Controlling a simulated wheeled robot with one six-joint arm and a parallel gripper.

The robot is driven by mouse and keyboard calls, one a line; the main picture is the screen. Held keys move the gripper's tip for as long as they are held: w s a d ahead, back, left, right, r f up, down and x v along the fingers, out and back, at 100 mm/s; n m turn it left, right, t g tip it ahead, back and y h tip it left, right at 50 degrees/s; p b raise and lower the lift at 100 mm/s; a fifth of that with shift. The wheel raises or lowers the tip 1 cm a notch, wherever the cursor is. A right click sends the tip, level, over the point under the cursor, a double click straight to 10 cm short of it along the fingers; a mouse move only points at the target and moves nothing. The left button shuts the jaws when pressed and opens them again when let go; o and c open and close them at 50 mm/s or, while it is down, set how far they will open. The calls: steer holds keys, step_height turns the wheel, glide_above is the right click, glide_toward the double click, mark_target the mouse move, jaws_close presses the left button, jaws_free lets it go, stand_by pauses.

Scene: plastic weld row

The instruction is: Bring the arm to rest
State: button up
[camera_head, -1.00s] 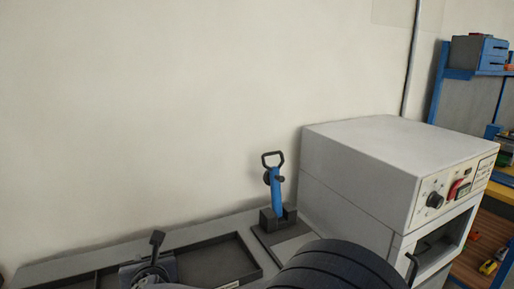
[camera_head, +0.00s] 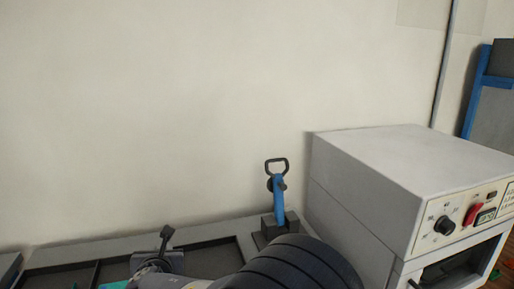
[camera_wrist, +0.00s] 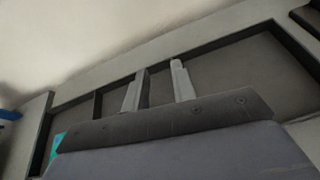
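My gripper (camera_wrist: 160,85) shows in the wrist view with its two pale fingers apart and nothing between them. Behind the fingers is a grey bench tray (camera_wrist: 235,66) with raised edges, and its floor looks empty there. In the head view my arm is low in the frame and hides part of the bench. The gripper's fingers cannot be made out there.
A blue-handled tool (camera_head: 279,203) stands upright in a dark holder (camera_head: 268,233) on the bench. A large white machine (camera_head: 400,185) with knobs stands to the right. A teal thing (camera_wrist: 59,144) shows at the lower left of the wrist view. The wall behind is bare.

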steer(key=w+d+r+m+h+p, duration=0.1)
steer(key=w+d+h+p, duration=0.15)
steer(key=d, duration=0.75)
steer(key=w+d+m+h+p, duration=0.2)
steer(key=w+d+p, duration=0.1)
steer(key=d, duration=0.7)
steer(key=s+d+m+h+p, duration=0.1)
steer(key=d+p, duration=0.1)
steer(key=d, duration=0.6)
steer(key=s+d+r+m+h+p, duration=0.1)
steer(key=d+h+p, duration=0.1)
steer(key=d, duration=0.7)
steer(key=shift+s+d+r+p, duration=0.15)
steer(key=shift+d+p, duration=0.15)
steer(key=shift+p, duration=0.35)
steer(key=shift+d, duration=0.1)
